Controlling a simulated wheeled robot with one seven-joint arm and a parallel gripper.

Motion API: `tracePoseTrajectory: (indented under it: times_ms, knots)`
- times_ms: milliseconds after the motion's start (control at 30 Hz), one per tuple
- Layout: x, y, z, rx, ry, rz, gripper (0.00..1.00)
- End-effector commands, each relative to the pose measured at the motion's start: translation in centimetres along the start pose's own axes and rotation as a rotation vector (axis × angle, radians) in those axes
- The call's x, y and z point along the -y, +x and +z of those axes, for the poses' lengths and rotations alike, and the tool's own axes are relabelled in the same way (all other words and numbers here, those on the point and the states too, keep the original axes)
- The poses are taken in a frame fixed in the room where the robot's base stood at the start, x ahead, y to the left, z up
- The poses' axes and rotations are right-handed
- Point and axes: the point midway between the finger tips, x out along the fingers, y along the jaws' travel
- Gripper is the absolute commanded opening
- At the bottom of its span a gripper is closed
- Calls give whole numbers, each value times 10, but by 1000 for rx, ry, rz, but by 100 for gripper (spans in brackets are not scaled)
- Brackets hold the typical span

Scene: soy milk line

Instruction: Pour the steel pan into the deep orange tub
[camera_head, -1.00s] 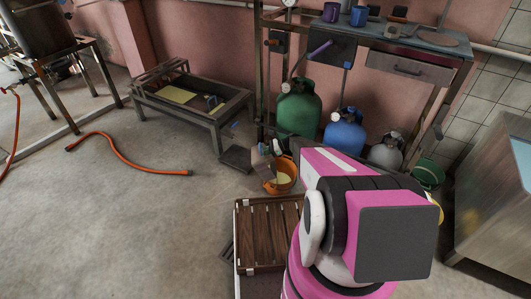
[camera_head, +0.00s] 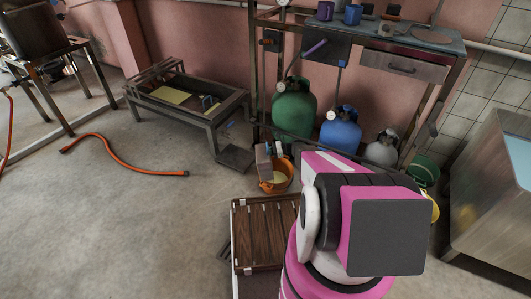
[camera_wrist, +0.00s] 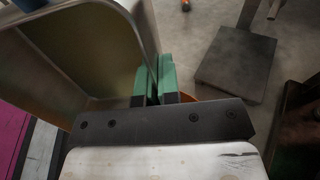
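The steel pan (camera_wrist: 90,50) fills the upper left of the wrist view, steeply tilted, its tan inside showing. In the head view the pan (camera_head: 263,162) is a small pale shape over the left side of the deep orange tub (camera_head: 275,187). Pale yellow matter shows inside the tub. Only a sliver of the tub's orange rim shows behind the fingers in the wrist view. My gripper (camera_wrist: 156,84), with green fingertips, is shut on the pan's wall at its right corner. My arm hides most of the gripper in the head view.
A dark slatted wooden crate (camera_head: 266,232) stands in front of the tub. Green (camera_head: 293,108) and blue (camera_head: 342,132) gas cylinders stand behind it. A low metal trough (camera_head: 190,105) is at the back left. An orange hose (camera_head: 125,165) lies on open floor at left.

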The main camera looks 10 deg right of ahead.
Motion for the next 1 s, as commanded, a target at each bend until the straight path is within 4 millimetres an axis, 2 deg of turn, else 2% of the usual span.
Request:
tracePoseTrajectory:
  times_ms: [467,1000]
  knots:
    - [1,-2,0,13,1,-1,0]
    - [1,-18,-8,182,0,0,0]
